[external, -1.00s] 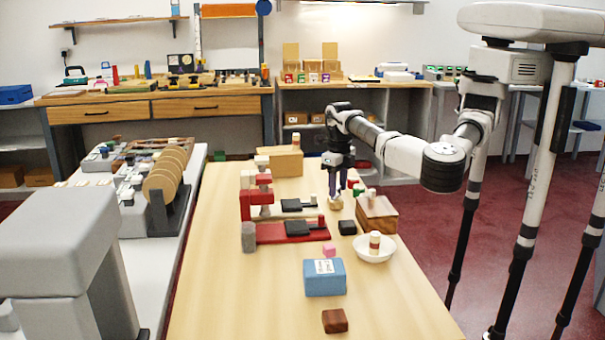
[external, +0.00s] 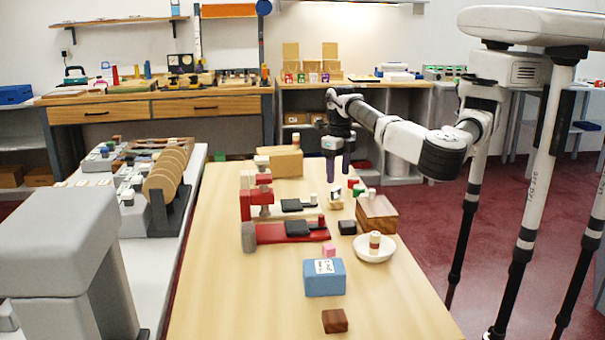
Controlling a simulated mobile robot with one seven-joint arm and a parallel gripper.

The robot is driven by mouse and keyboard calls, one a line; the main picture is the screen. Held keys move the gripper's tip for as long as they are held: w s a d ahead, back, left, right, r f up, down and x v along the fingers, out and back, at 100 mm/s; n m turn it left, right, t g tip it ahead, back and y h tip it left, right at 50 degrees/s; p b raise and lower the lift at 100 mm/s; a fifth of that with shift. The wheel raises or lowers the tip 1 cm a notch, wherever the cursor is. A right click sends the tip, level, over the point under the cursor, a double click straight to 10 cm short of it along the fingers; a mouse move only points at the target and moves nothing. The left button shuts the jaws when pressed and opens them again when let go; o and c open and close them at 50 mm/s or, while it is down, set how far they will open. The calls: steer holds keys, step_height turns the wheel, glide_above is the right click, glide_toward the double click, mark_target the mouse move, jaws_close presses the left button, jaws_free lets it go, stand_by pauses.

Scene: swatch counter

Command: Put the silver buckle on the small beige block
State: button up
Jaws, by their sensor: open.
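My gripper (external: 338,173) is open and empty, pointing down above the right half of the table. Below it and apart from it stands the small beige block (external: 336,204). A small bright and dark piece, apparently the silver buckle (external: 336,193), shows at the top of the block. It is too small to tell exactly how it sits there.
A wooden box (external: 377,214) with small pieces on it stands close on the right. A black block (external: 347,227), a white bowl (external: 374,249) and a blue box (external: 324,277) are nearer. A red press-like stand (external: 270,234) is left. The front-left table is clear.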

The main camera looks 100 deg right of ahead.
step_height(320, 180, up, 8)
steer(key=b, duration=0.1)
steer(key=shift+f, duration=0.25)
